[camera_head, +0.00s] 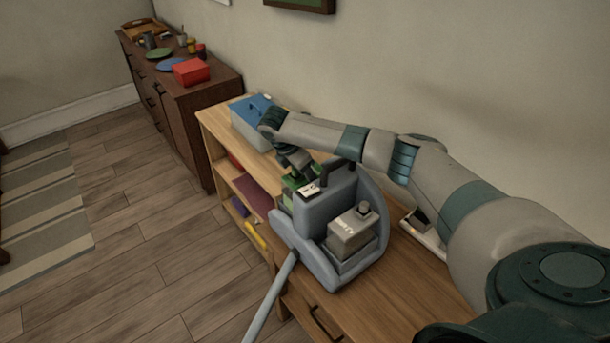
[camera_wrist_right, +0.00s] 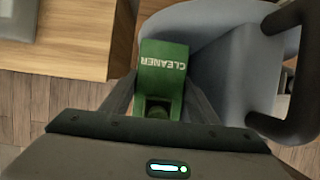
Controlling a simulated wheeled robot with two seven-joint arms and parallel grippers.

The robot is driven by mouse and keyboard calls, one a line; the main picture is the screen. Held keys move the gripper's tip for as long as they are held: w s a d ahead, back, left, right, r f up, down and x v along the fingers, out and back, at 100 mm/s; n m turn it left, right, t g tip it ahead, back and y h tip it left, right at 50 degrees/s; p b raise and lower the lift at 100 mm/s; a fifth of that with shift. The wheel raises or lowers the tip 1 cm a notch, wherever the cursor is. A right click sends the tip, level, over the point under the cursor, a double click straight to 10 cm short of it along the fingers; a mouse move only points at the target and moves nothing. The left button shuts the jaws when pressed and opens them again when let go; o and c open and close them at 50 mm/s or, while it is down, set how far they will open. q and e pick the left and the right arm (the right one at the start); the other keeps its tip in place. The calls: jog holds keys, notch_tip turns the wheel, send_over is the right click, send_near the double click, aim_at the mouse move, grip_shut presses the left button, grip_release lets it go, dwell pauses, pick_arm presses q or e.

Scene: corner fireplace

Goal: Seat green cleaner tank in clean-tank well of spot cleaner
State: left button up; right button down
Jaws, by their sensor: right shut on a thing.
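The spot cleaner (camera_head: 330,188) is a blue-grey machine with a dark handle, standing on the wooden shelf unit. Its body also fills the right of the wrist view (camera_wrist_right: 238,70). The green cleaner tank (camera_wrist_right: 163,67), lettered CLEANER, is between the fingers of my right gripper (camera_wrist_right: 157,105), which is shut on it. In the head view the tank (camera_head: 291,184) shows in part beside the far left side of the body, below my right gripper (camera_head: 292,168). The clean-tank well is hidden, and I cannot tell whether the tank is inside it. My left gripper is out of view.
A grey tank (camera_head: 352,232) sits at the machine's near side. A grey hose (camera_head: 270,300) runs down at the front. A blue-lidded box (camera_head: 251,125) stands farther along the wooden top (camera_head: 390,300). The wall is close behind my arm.

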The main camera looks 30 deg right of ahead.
jog(key=shift+f, duration=0.5)
jog(key=c, duration=0.7)
grip_release()
jog(key=b+v, duration=0.3)
jog(key=v, duration=0.7)
jog(key=shift+a+r, duration=0.15)
jog(key=shift+r, duration=0.2)
jog(key=shift+a+r, duration=0.25)
jog(key=shift+r, duration=0.45)
